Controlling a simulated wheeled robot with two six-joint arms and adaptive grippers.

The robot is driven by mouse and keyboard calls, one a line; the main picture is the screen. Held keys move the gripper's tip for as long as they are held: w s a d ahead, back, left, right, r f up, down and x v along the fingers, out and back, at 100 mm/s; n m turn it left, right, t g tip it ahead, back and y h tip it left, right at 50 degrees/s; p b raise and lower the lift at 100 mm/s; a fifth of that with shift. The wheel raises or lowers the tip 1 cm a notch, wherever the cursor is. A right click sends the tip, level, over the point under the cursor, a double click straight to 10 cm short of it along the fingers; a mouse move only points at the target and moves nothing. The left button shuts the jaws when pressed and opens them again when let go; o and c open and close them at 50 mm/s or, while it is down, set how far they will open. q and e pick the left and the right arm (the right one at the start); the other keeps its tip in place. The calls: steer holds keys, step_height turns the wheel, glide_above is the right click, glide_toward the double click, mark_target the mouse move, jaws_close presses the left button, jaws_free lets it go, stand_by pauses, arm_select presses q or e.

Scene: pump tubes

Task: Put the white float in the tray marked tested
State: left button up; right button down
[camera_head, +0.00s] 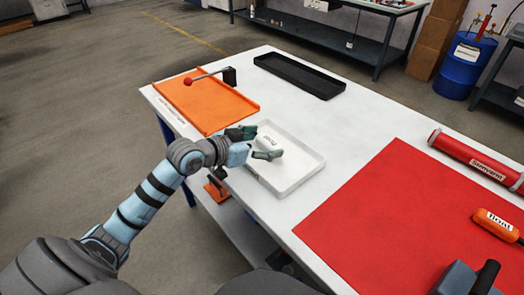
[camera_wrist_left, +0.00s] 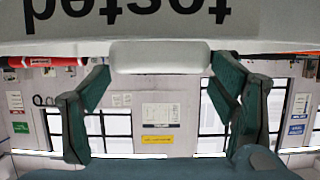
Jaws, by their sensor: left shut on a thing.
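The white float (camera_head: 266,141), with dark lettering, is between the fingers of my left gripper (camera_head: 255,144), which is shut on it. In the left wrist view the white float (camera_wrist_left: 160,56) shows as a pale rounded bar between the two green fingertips. The white tray (camera_head: 298,166) lies under and just right of the gripper in the head view. The float is over the tray's left part; I cannot tell whether it touches the floor of the tray. In the left wrist view the word "tested" appears upside down on a white wall (camera_wrist_left: 270,20). My right gripper is not in view.
An orange tray (camera_head: 215,108) with a red-knobbed rod (camera_head: 203,77) lies behind. A black tray (camera_head: 300,76) is at the back. A red mat (camera_head: 385,215), an orange float (camera_head: 495,224) and a red cylinder (camera_head: 475,158) are at right. White tabletop (camera_head: 345,125) is clear between.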

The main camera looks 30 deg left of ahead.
arm_select(q)
steer(key=shift+f, duration=0.75)
steer(key=shift+r, duration=0.1)
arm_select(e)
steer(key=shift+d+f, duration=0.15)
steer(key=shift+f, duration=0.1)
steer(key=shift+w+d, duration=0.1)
arm_select(q)
steer(key=o, duration=1.3)
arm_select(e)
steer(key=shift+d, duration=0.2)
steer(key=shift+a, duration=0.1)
